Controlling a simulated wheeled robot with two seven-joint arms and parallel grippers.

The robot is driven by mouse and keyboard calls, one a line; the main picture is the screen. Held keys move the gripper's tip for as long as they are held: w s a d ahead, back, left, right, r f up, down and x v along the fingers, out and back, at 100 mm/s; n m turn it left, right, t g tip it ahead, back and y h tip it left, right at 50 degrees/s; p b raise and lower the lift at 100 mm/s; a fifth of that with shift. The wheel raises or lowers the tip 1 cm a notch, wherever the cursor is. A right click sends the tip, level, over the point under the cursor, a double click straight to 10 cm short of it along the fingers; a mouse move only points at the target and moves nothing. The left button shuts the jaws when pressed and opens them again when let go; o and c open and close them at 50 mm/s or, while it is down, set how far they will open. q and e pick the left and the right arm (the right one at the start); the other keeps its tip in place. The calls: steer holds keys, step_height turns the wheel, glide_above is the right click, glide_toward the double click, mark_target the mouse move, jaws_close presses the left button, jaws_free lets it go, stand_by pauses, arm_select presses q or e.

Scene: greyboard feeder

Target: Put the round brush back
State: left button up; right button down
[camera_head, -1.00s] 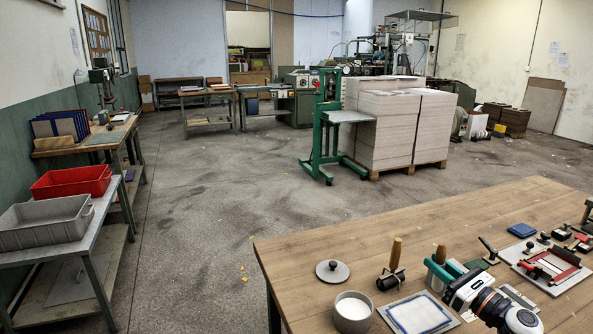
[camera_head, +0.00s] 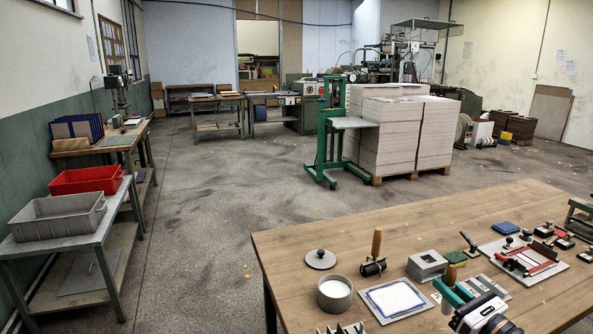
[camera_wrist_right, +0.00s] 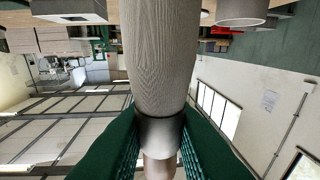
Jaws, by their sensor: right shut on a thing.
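The round brush (camera_head: 449,276) has a wooden handle, whose top shows above my right gripper (camera_head: 455,291) in the camera_head view. A round pot (camera_head: 334,294) with white contents stands to the left. My left gripper is not in view.
A lid (camera_head: 320,259), a roller with wooden handle (camera_head: 373,266) and a blue-edged white pad (camera_head: 394,300) lie left of my gripper. A grey notched piece (camera_head: 343,328) is cut off at the bottom edge. A red-barred board (camera_head: 524,258) lies right. The table's left rear is bare.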

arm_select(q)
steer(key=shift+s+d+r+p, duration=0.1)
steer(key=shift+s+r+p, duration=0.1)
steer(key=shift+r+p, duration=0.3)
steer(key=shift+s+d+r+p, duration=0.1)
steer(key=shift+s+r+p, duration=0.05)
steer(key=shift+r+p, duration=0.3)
arm_select(e)
steer(key=s+a+f+m+h, duration=0.1)
steer(key=s+a, duration=0.3)
steer(key=s, duration=0.4)
steer(key=s+a+f+m+t+h, duration=0.1)
steer(key=s+a+m+h, duration=0.1)
steer(key=s+a+h, duration=0.2)
steer(key=s+a+f+m+h, duration=0.1)
steer(key=s+a, duration=0.4)
steer(key=s, duration=0.6)
steer(key=shift+s+a+f+m+t+h, duration=0.25)
steer(key=shift+m+t+h, duration=0.2)
steer(key=shift+h, duration=0.65)
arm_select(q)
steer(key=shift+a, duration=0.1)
